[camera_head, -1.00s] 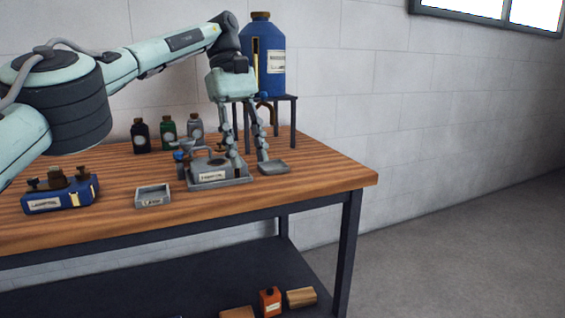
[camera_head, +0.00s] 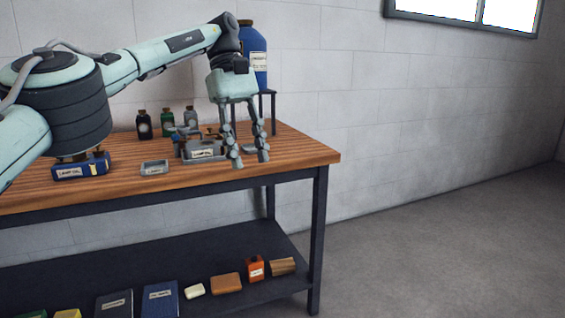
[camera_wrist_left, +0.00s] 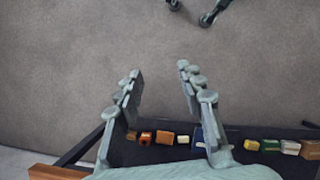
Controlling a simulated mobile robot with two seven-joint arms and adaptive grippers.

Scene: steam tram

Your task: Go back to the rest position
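My left gripper (camera_head: 250,163) hangs fingers-down at the right front of the workbench (camera_head: 300,155) in the head view. Its two fingers are apart with nothing between them. In the left wrist view the same gripper (camera_wrist_left: 158,72) is open and empty, with grey floor between its fingertips and the lower shelf (camera_wrist_left: 180,158) nearer the bottom. At the top edge of that view two dark, teal-edged prongs (camera_wrist_left: 207,19) show partly; they look like fingers of my right gripper, cut off by the frame. The right arm does not show in the head view.
A blue canister (camera_head: 259,62) stands on a small rack. A small tray (camera_head: 155,168), a blue labelled box (camera_head: 80,167) and three bottles (camera_head: 168,124) are left. Several items lie on the lower shelf. Floor right is clear.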

